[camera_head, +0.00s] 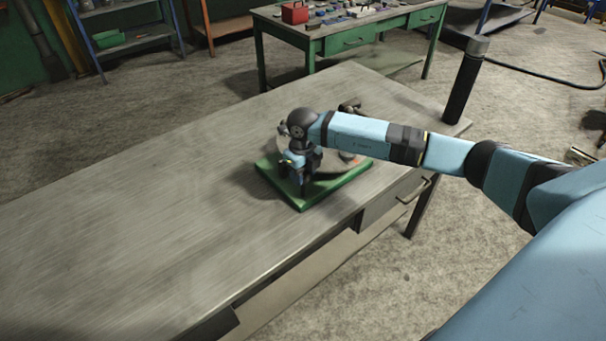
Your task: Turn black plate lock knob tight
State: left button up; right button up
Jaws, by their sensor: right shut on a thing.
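A device on a green square base (330,193) stands on the workbench. A greyish part and a small dark part (350,105) of it show around my right arm. My left gripper is not in view.
The grey workbench (150,220) is bare to the left of the device. A dark post with a grey top (465,82) stands at the bench's far right corner. Behind is a green table (345,40) with a red box (295,13) and small items.

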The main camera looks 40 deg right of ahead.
jog(key=m, duration=0.4)
jog(key=shift+m, duration=0.3)
jog(key=m, duration=0.5)
jog(key=shift+m, duration=0.3)
jog(key=o, duration=0.9)
jog(key=shift+r, duration=0.15)
notch_tip(320, 180, up, 14)
jog(key=shift+f+b, duration=0.2)
jog(key=shift+b, duration=0.7)
jog(key=shift+f, duration=0.1)
